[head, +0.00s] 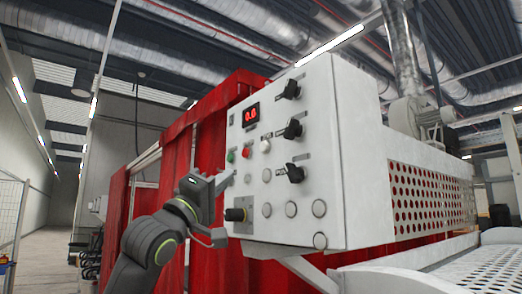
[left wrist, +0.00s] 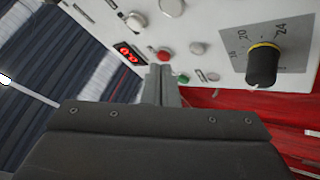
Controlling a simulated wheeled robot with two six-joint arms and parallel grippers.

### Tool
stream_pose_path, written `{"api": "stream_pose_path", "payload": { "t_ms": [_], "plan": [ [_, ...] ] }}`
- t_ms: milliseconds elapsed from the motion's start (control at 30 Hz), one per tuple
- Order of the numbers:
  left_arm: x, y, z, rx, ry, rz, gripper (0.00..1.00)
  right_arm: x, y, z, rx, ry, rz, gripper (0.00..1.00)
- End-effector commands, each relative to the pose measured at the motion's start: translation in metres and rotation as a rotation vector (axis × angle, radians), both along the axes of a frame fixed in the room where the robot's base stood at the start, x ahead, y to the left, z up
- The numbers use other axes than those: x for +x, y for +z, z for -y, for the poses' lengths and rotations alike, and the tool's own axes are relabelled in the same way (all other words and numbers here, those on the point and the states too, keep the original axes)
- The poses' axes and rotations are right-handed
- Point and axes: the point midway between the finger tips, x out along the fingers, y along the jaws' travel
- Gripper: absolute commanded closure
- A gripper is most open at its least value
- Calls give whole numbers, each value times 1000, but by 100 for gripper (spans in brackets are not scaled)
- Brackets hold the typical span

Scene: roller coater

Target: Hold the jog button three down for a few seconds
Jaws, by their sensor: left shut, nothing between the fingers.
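The white control panel (head: 285,150) carries several round grey-white buttons. Contact cannot be told.
The panel also has a red display (head: 251,113), black selector knobs (head: 292,130) and a dial knob (left wrist: 263,65) with a number scale. Red curtains (head: 208,140) hang behind my left arm. A perforated guard (head: 430,198) stands to the right.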

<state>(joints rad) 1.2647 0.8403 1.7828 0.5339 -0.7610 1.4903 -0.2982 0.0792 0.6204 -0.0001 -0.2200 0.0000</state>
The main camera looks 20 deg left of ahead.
Motion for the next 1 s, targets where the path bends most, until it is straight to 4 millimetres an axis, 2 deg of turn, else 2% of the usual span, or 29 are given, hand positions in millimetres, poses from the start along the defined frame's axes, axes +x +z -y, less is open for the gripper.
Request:
{"api": "stream_pose_path", "payload": {
  "t_ms": [33, 100, 200, 300, 767, 1000],
  "plan": [
    [-14, 18, 0, -17, -18, 33, 100, -1, 0, 0, 0, 0, -1, 64],
    [-28, 37, 0, -38, -47, 65, 100, -2, 0, 0, 0, 0, -2, 64],
    [-45, 56, 0, -61, -75, 99, 100, -2, -1, 0, 0, 0, -3, 64],
    [-54, 66, 0, -72, -92, 117, 100, -2, -1, 0, 0, 0, -3, 64],
    [-57, 70, 1, -79, -102, 124, 100, -2, 1, 0, 0, 0, -3, 64],
    [-38, 73, 12, -80, -104, 121, 100, -2, 16, 0, 0, 0, -3, 64]
  ]
}}
